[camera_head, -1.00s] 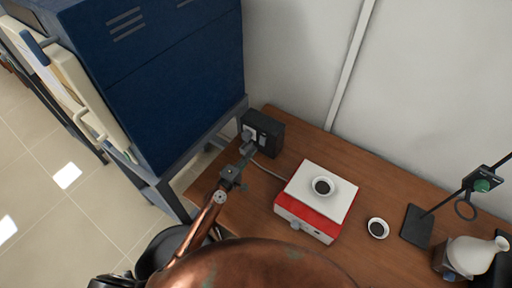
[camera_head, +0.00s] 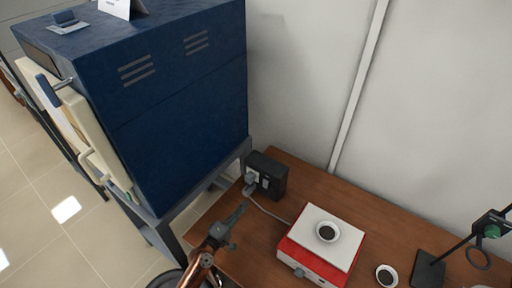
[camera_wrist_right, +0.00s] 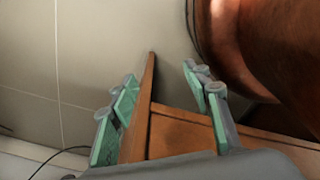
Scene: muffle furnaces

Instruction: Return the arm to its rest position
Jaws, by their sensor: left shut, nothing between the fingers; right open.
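My left gripper (camera_head: 240,212), at the end of a copper-coloured arm from the bottom edge, is shut and empty over the left end of the wooden table. Its fingertips point up toward the black socket box (camera_head: 272,174) and sit a little below it in the head view. A grey plug (camera_head: 251,181) is at the box's front face, with a cable running from it. My right gripper (camera_wrist_right: 162,95) shows in the right wrist view with its green-padded fingers apart and nothing held between them.
A blue furnace (camera_head: 180,100) on a grey stand is left of the table (camera_head: 300,190). A red-and-white hotplate (camera_head: 318,250) carries a small white dish (camera_head: 327,232). Another dish (camera_head: 387,275) and a black stand (camera_head: 428,268) are to its right. A wall is behind.

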